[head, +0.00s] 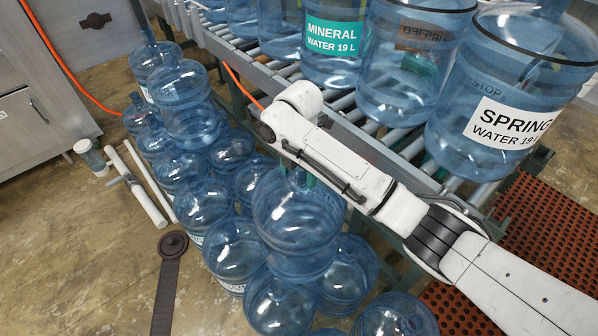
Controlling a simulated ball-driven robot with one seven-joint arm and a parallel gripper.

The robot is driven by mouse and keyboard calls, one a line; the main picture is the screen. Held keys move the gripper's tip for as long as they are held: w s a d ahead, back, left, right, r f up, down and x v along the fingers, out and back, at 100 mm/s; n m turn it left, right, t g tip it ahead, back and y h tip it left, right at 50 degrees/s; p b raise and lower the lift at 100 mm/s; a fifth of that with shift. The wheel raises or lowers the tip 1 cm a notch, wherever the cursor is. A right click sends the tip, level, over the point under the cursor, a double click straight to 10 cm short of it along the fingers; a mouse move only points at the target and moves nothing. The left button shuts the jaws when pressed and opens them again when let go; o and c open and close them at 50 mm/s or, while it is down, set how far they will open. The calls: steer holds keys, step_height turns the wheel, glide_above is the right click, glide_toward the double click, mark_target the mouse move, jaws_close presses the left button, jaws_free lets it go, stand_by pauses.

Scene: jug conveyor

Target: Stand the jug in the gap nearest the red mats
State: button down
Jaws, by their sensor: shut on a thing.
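Several clear blue jugs stand on the roller conveyor (352,112). One has a green MINERAL WATER label (322,38), one a brown label (395,85), and one at the right a white SPRING WATER label (455,128). Bare rollers show in front of them; I cannot tell where a gap lies between the jugs. A blue jug (297,235) is just below my white arm, its top partly hidden by the arm, above other jugs. My gripper's fingers are not visible, so I cannot see whether they touch this jug. Red perforated mats (562,232) lie at the right, beside the conveyor's end.
Many blue jugs (205,205) crowd the floor left of the conveyor, with another raised jug (187,112) among them. White pipes (143,188) and a dark strap (168,285) lie on the floor. A grey cabinet (40,120) and orange hose (62,62) are at upper left.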

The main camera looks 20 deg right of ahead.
steer(key=shift+c, duration=0.4)
jaws_free()
step_height(320, 180, up, 12)
steer(key=shift+r+p, duration=0.1)
steer(key=shift+p, duration=0.75)
